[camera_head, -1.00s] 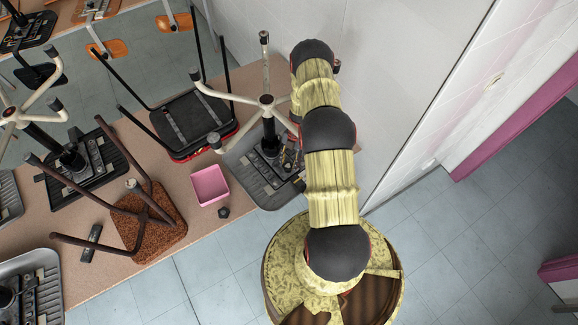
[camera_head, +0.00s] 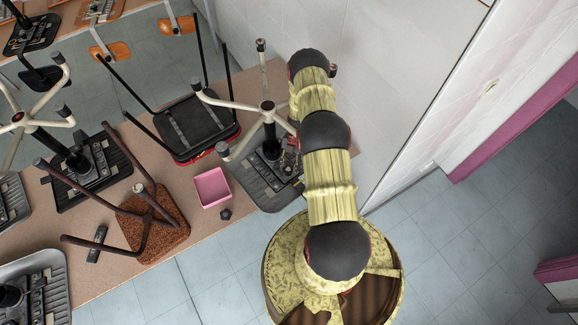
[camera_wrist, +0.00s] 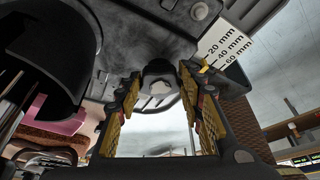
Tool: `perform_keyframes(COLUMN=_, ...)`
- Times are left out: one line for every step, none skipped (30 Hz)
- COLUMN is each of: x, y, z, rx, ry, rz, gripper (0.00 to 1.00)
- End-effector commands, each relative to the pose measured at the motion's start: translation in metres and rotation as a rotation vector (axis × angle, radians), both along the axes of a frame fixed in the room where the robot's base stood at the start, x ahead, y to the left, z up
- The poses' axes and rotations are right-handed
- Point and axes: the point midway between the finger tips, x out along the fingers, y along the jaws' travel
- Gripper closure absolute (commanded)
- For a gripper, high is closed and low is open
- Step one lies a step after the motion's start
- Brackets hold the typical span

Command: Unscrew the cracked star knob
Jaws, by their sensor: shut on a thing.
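An upturned grey chair seat (camera_head: 268,190) lies on the table, with its dark post and pale star base (camera_head: 267,106) pointing up. My arm covers the seat's right side in the head view, and my gripper is mostly hidden there. In the wrist view my gripper (camera_wrist: 161,88) has its two yellow-padded fingers on either side of a dark round knob (camera_wrist: 160,70) under the seat mechanism, and is shut on it. The knob's pale end faces the camera. No crack can be made out. A small dark star-shaped knob (camera_head: 225,214) lies loose on the table.
A pink open tray (camera_head: 226,194) stands left of the grey seat. Other upturned chairs, one with a brown seat (camera_head: 165,235), crowd the table to the left. A dark flat object (camera_head: 97,244) lies near the front edge. The wall is close behind my arm.

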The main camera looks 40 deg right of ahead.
Motion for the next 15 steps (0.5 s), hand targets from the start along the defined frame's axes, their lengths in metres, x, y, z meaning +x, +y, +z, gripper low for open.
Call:
perform_keyframes(x=-0.0003, y=0.0001, z=-0.0011, rx=0.0, ry=0.0, rz=0.0, gripper=1.0)
perform_keyframes(x=-0.0003, y=0.0002, z=-0.0013, rx=0.0, ry=0.0, rz=0.0, gripper=1.0)
perform_keyframes(x=-0.0004, y=0.0003, z=-0.0013, rx=0.0, ry=0.0, rz=0.0, gripper=1.0)
perform_keyframes(x=-0.0004, y=0.0003, z=-0.0013, rx=0.0, ry=0.0, rz=0.0, gripper=1.0)
perform_keyframes(x=-0.0004, y=0.0003, z=-0.0013, rx=0.0, ry=0.0, rz=0.0, gripper=0.61)
perform_keyframes(x=-0.0004, y=0.0003, z=-0.0013, rx=0.0, ry=0.0, rz=0.0, gripper=0.59)
perform_keyframes(x=-0.0004, y=0.0002, z=-0.0012, rx=0.0, ry=0.0, rz=-0.001, gripper=0.57)
perform_keyframes(x=-0.0004, y=0.0003, z=-0.0012, rx=0.0, ry=0.0, rz=-0.001, gripper=0.55)
perform_keyframes(x=-0.0003, y=0.0002, z=-0.0011, rx=0.0, ry=0.0, rz=-0.001, gripper=0.53)
perform_keyframes(x=-0.0003, y=0.0002, z=-0.0011, rx=0.0, ry=0.0, rz=-0.001, gripper=0.52)
perform_keyframes(x=-0.0003, y=0.0001, z=-0.001, rx=0.0, ry=0.0, rz=-0.001, gripper=0.5)
perform_keyframes(x=-0.0002, y=0.0001, z=-0.0009, rx=0.0, ry=0.0, rz=-0.001, gripper=0.47)
perform_keyframes(x=-0.0001, y=0.0001, z=-0.0008, rx=0.0, ry=0.0, rz=-0.001, gripper=0.46)
perform_keyframes(x=-0.0001, y=0.0001, z=-0.0008, rx=0.0, ry=0.0, rz=-0.001, gripper=0.44)
perform_keyframes(x=-0.0001, y=0.0, z=-0.0007, rx=0.0, ry=0.0, rz=-0.001, gripper=0.42)
